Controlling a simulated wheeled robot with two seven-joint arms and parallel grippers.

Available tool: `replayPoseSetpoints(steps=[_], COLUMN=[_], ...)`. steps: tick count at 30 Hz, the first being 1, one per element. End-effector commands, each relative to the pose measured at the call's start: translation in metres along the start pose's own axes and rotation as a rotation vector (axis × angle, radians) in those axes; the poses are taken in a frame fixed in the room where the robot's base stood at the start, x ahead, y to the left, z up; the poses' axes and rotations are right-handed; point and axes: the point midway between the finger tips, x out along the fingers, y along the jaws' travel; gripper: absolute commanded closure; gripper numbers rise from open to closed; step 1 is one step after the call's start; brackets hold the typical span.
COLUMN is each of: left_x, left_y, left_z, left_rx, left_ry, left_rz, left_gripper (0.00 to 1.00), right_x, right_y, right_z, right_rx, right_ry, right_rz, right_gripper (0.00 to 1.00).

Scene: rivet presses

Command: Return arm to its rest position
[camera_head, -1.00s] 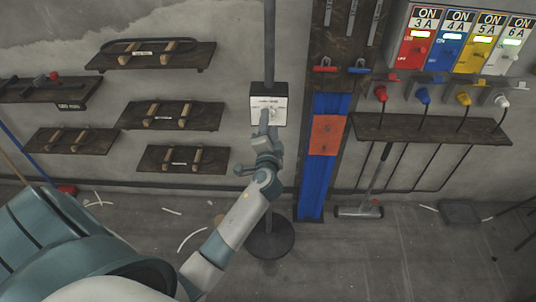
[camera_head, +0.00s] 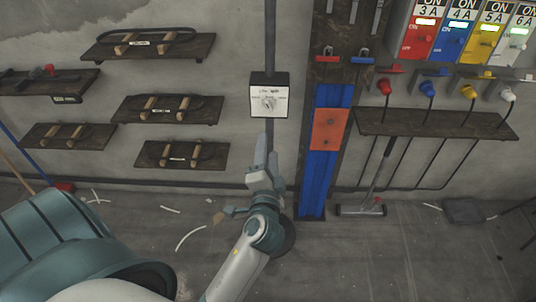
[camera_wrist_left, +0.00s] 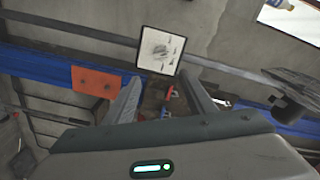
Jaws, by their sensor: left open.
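My left gripper (camera_head: 265,160) is open and empty in the head view, in front of the pole just below a white switch box with a round knob (camera_head: 269,97). The gripper and the box are apart. In the left wrist view the two fingers of my left gripper (camera_wrist_left: 158,97) are spread, with nothing between them. The switch box (camera_wrist_left: 160,51) is beyond the fingertips there. My left arm reaches up from the bottom of the head view. My right gripper is not in view.
Dark wall shelves (camera_head: 168,109) hang at the left. A blue strip with an orange panel (camera_head: 328,130) stands right of the pole. Coloured power boxes (camera_head: 460,30) and a plug shelf (camera_head: 430,123) are at the right. A broom (camera_head: 362,209) stands on the floor.

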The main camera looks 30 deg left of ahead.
Motion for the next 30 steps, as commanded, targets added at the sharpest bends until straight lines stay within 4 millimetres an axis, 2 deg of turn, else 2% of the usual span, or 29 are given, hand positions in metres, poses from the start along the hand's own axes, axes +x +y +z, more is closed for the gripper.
replayPoseSetpoints(steps=[20, 23, 26, 29, 30], left_x=[-0.001, 0.000, 0.001, 0.001, 0.000], left_y=[0.003, 0.017, 0.044, 0.086, 0.107], left_z=[0.000, 0.001, 0.003, 0.007, 0.010], left_rx=[0.001, 0.001, 0.000, -0.003, -0.006], left_ry=[0.001, 0.006, 0.013, 0.022, 0.025], left_rz=[0.006, 0.030, 0.082, 0.160, 0.199], left_gripper=[0.50, 0.50, 0.50, 0.50, 0.50], right_x=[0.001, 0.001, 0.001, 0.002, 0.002], right_y=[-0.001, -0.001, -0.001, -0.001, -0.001], right_z=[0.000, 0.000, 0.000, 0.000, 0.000], right_rx=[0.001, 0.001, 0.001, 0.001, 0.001], right_ry=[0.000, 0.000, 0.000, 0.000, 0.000], right_rz=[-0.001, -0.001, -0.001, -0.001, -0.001], right_gripper=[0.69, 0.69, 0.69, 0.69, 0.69])
